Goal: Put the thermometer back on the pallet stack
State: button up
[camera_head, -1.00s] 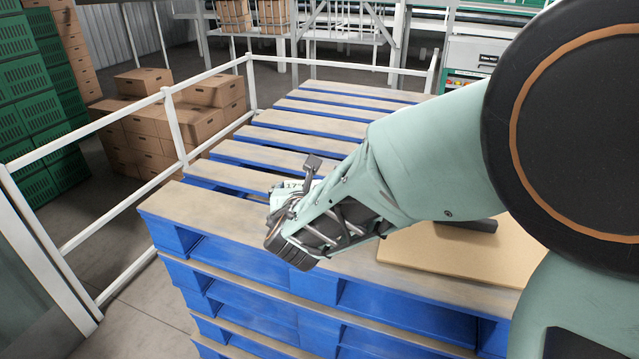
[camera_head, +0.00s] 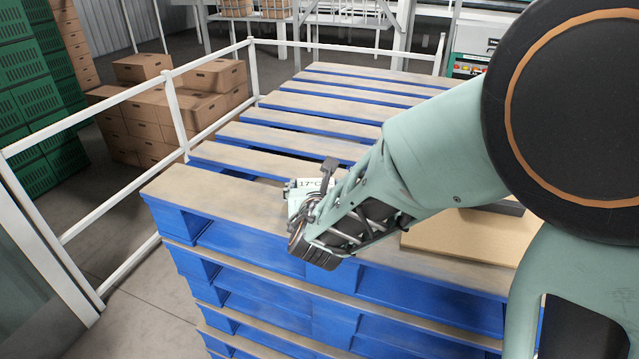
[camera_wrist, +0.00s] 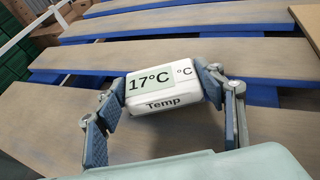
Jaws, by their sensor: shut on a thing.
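The thermometer (camera_wrist: 165,90) is a small white box with a display reading 17°C and the word Temp. In the wrist view it sits between the two finger pads of my gripper (camera_wrist: 163,92), which is shut on it from both sides. In the head view the thermometer (camera_head: 301,191) shows partly behind my gripper (camera_head: 312,205), near the stack's front edge. The pallet stack (camera_head: 215,200) has blue pallets with wooden top slats. The thermometer is over the front slats; I cannot tell whether its underside touches them.
A flat tan board (camera_head: 460,240) lies on the stack at right, with a dark item (camera_head: 503,207) on it, partly hidden by my arm. White railing (camera_head: 172,105) runs along the left and back. Brown boxes (camera_head: 140,68) and green crates (camera_head: 25,90) stand beyond. The left slats are bare.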

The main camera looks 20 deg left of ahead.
jog(key=shift+f, duration=0.15)
jog(key=o, duration=1.4)
jog(key=shift+c, duration=0.2)
